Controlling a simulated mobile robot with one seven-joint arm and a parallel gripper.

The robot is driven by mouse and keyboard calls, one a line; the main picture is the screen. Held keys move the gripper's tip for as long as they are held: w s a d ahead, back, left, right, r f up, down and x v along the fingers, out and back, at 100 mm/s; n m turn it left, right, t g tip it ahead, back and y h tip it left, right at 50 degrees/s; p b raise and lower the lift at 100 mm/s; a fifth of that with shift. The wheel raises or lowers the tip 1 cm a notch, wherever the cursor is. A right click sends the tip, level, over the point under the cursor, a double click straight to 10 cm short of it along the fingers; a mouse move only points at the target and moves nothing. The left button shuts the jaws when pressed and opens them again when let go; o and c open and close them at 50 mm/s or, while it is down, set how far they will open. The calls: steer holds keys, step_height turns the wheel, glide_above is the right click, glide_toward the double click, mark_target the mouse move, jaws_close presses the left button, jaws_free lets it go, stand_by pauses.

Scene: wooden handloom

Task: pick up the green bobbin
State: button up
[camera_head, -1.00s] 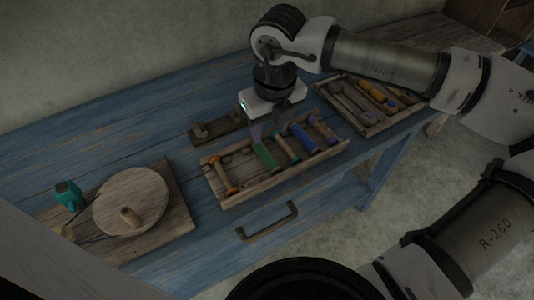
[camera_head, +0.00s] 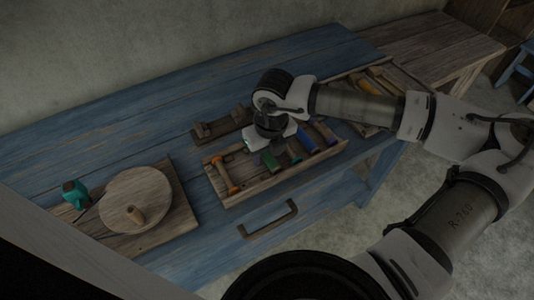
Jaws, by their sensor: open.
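The green bobbin (camera_head: 270,162) lies in the wooden tray (camera_head: 231,199) on the blue table. My gripper (camera_head: 281,157) is low over the tray, at the green bobbin, with its jaws open. The gripper body covers the bobbin's far part, and the fingers are small and dark here. I cannot tell whether the fingers touch the bobbin or stand on both sides of it.
The same tray holds an orange bobbin (camera_head: 227,174) at left and blue (camera_head: 305,141) and purple (camera_head: 325,133) bobbins at right. A second tray (camera_head: 368,129) stands behind my arm. A round wooden disc (camera_head: 118,201) and a teal object (camera_head: 74,194) are at left.

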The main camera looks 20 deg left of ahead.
steer(key=shift+c, duration=0.3)
jaws_close()
steer(key=shift+r, duration=0.15)
stand_by(0.3)
